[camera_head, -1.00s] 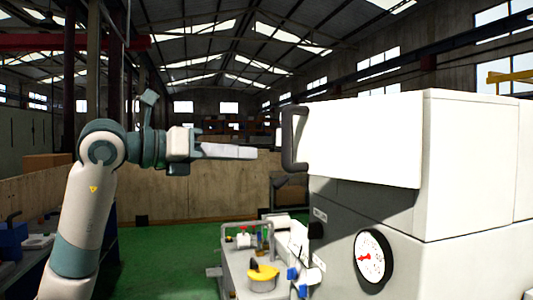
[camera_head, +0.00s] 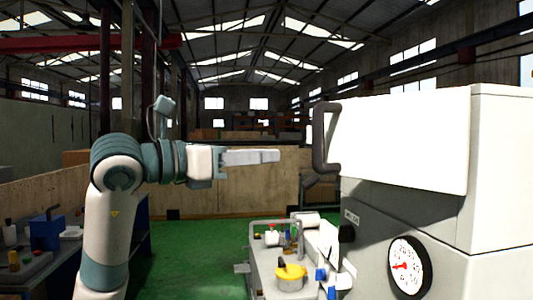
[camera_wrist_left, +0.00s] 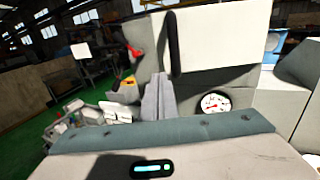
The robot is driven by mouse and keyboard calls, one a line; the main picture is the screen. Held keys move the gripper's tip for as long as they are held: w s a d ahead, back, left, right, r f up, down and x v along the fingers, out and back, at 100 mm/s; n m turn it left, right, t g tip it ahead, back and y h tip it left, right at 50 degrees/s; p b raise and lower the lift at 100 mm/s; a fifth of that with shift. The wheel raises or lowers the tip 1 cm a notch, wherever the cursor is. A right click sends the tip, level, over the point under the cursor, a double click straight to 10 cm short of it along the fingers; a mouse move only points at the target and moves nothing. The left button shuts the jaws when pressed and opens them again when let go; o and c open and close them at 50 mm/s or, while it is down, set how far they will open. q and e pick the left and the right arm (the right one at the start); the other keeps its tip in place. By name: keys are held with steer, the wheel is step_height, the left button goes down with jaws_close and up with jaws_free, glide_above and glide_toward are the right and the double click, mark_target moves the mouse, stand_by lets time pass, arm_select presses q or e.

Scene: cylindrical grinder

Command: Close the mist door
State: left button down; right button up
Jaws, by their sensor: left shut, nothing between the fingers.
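The mist door is the large white panel (camera_head: 405,140) on the grey grinder housing, with a dark vertical handle (camera_head: 321,137) at its left edge. The panel also shows at the top of the left wrist view (camera_wrist_left: 225,35), with a dark bar on its left side. My left gripper (camera_head: 277,156) is shut and empty, pointing right. In the head view it is left of the handle with a visible gap, at about the handle's lower half. Its fingers (camera_wrist_left: 158,82) show below the panel in the left wrist view. My right gripper is not in view.
A round pressure gauge (camera_head: 409,267) sits on the housing below the panel. Grinder parts with a yellow-topped piece (camera_head: 290,274) stand low in the middle. A bench with a blue item (camera_head: 46,232) is at left. Green floor (camera_head: 195,255) is clear between them.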

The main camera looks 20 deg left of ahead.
arm_select(q)
steer(key=p, duration=0.6)
glide_toward(326, 153)
steer(key=x, duration=0.5)
steer(key=shift+r, duration=0.2)
steer(key=shift+w+d+f, duration=0.1)
steer(key=shift+w+d, duration=0.25)
steer(key=shift+w, duration=0.25)
steer(key=shift+w+d+f+h, duration=0.1)
steer(key=shift+w+d+h, duration=0.2)
steer(key=shift+w, duration=0.15)
steer(key=w+d+m+g+h+b, duration=0.1)
steer(key=w+d+m+g+h, duration=0.2)
steer(key=w+d, duration=0.3)
steer(key=shift+w+m+g+h, duration=0.3)
steer(key=shift+w, duration=0.9)
